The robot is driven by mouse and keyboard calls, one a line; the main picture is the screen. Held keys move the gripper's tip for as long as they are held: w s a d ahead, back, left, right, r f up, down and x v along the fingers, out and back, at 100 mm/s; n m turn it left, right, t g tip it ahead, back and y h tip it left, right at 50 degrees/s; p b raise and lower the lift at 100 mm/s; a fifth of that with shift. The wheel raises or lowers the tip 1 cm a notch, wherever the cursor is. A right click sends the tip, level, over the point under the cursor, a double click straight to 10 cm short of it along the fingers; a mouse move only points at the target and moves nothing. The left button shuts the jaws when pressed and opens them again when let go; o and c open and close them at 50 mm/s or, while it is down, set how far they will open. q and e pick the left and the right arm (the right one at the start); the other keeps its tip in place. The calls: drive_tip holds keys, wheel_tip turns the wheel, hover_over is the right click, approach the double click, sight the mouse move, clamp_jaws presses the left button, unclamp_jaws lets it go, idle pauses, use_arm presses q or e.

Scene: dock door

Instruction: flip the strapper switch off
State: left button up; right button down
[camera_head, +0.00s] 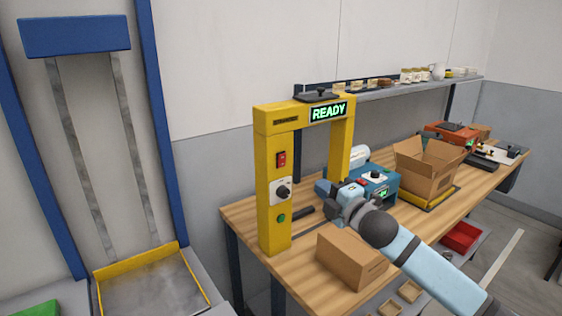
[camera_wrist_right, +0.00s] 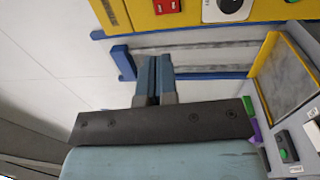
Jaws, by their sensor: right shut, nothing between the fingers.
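The strapper is a yellow arch (camera_head: 276,228) at the near left end of the wooden bench, with a lit green READY display (camera_head: 328,111). Its red switch (camera_head: 282,159) is on the front of the left post, above a round black dial (camera_head: 283,191) and a green button (camera_head: 281,217). The switch also shows, cut by the top edge, in the right wrist view (camera_wrist_right: 166,6). My right gripper (camera_head: 341,209) is right of that post, apart from the switch. Its blue fingers (camera_wrist_right: 155,68) are shut and empty. My left gripper is out of view.
A closed carton (camera_head: 350,262) stands on the bench front, below my right gripper. A blue machine (camera_head: 384,180) and an open carton (camera_head: 428,172) stand behind. A shelf (camera_head: 385,87) runs along the wall. A blue-framed lift (camera_head: 75,38) stands left.

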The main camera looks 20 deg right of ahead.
sight(283, 156)
drive_tip(key=shift+s, duration=0.15)
drive_tip(key=p+x, duration=0.3)
drive_tip(key=x, duration=1.1)
drive_tip(key=shift+w+r, duration=0.3)
drive_tip(key=shift+w, duration=0.05)
drive_tip(key=shift+s+f, duration=0.1)
drive_tip(key=shift+s, duration=0.15)
drive_tip(key=shift+w, duration=0.1)
